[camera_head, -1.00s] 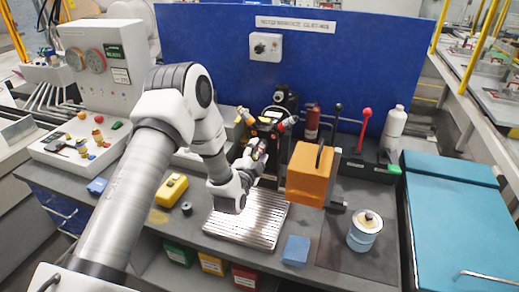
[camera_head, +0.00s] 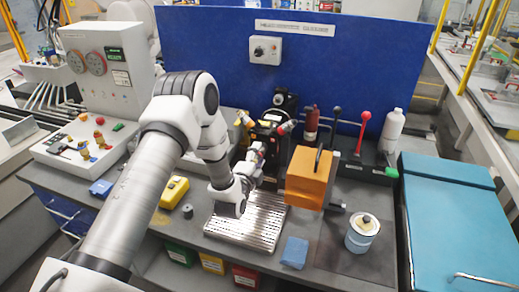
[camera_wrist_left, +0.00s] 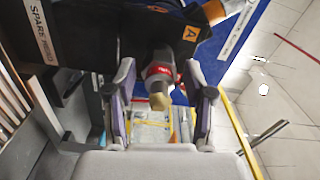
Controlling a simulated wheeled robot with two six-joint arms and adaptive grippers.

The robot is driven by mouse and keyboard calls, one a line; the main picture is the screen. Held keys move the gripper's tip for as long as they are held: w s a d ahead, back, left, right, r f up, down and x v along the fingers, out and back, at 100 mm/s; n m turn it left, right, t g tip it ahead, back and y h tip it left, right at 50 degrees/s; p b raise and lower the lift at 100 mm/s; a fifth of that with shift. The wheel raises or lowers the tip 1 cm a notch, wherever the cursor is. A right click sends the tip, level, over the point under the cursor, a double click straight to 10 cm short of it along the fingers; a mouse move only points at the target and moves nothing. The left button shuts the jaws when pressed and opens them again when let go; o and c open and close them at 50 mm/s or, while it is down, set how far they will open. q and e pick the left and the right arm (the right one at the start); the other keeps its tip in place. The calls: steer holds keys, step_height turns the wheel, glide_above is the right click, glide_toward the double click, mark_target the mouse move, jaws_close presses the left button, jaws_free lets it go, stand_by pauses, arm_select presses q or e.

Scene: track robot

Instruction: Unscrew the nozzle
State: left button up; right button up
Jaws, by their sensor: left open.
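A black device (camera_head: 268,134) stands at the back middle of the bench, below the blue panel. In the left wrist view, its dark body (camera_wrist_left: 95,30) bears an orange label with an "A". A nozzle (camera_wrist_left: 160,85) with a red-and-white collar and a brass-coloured tip sticks out toward the camera. My left gripper (camera_head: 258,152) is at the front of the device. In the wrist view its fingers (camera_wrist_left: 158,88) are open, one each side of the nozzle, with visible gaps. My right gripper is out of view.
An orange block-shaped unit (camera_head: 308,180) stands close to the right of my left gripper. A ribbed metal plate (camera_head: 250,232) lies below it. A blue block (camera_head: 295,252), a small can (camera_head: 362,234) and a yellow box (camera_head: 174,191) are on the bench. A red-knobbed lever (camera_head: 365,116) stands behind.

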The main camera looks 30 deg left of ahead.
arm_select(q)
steer(key=m+p, duration=0.4)
steer(key=m, duration=0.3)
steer(key=shift+r, duration=0.15)
steer(key=shift+m, duration=0.3)
steer(key=shift+f, duration=0.2)
steer(key=shift+p, duration=0.3)
jaws_close()
